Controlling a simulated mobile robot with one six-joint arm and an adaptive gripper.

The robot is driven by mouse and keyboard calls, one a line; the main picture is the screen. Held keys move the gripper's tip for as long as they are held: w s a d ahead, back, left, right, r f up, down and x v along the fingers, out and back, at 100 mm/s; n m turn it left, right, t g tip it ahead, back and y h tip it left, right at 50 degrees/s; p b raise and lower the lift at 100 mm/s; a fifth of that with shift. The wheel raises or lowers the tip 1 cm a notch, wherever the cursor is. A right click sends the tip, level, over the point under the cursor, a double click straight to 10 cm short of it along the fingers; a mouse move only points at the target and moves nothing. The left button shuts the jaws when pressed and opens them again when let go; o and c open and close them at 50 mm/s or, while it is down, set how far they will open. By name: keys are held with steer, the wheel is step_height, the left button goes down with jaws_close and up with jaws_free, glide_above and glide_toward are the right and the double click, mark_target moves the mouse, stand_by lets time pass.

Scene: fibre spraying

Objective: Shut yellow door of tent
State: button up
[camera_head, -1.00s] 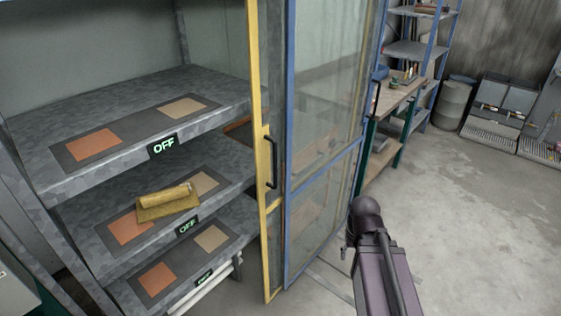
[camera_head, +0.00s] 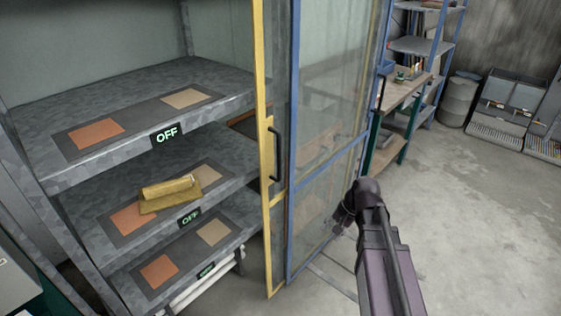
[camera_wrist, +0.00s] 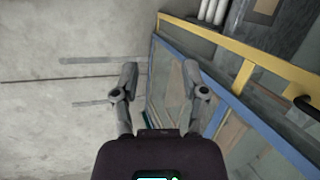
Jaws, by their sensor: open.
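The yellow door (camera_head: 267,215) of the tent stands open, seen nearly edge-on at the right of the shelves, with a black handle (camera_head: 276,155). The blue door (camera_head: 290,180), with clear panels, stands open beside it on the right. In the wrist view, the yellow frame (camera_wrist: 240,52) runs diagonally at upper right, its handle (camera_wrist: 307,104) at the right edge. The blue frame (camera_wrist: 222,100) passes behind my right finger. My gripper (camera_wrist: 161,72) is open and empty, close to the blue door. In the head view, my arm partly hides it, right of the blue door.
The tent's grey shelves (camera_head: 60,178) carry dark panels with orange and tan squares and OFF signs. A workbench (camera_head: 400,98), blue rack (camera_head: 420,47) and barrel (camera_head: 457,100) stand behind. Concrete floor (camera_head: 480,220) is clear at right.

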steer(key=w+a+r+m+y+b, duration=0.2)
steer(key=w+r+m+y, duration=0.4)
steer(key=w, duration=0.3)
steer(key=w+a+r+m+t+y+b, duration=0.1)
steer(key=w+r+m+y+b, duration=0.1)
steer(key=w+r+m+y, duration=0.4)
steer(key=w+m+y, duration=0.1)
steer(key=w+m, duration=0.1)
steer(key=w, duration=0.1)
steer(key=shift+w+a+b, duration=0.3)
steer(key=shift+w+a, duration=0.05)
steer(key=shift+w, duration=0.05)
steer(key=shift+a, duration=0.15)
glide_above(279, 177)
steer(key=shift+w, duration=0.4)
jaws_close()
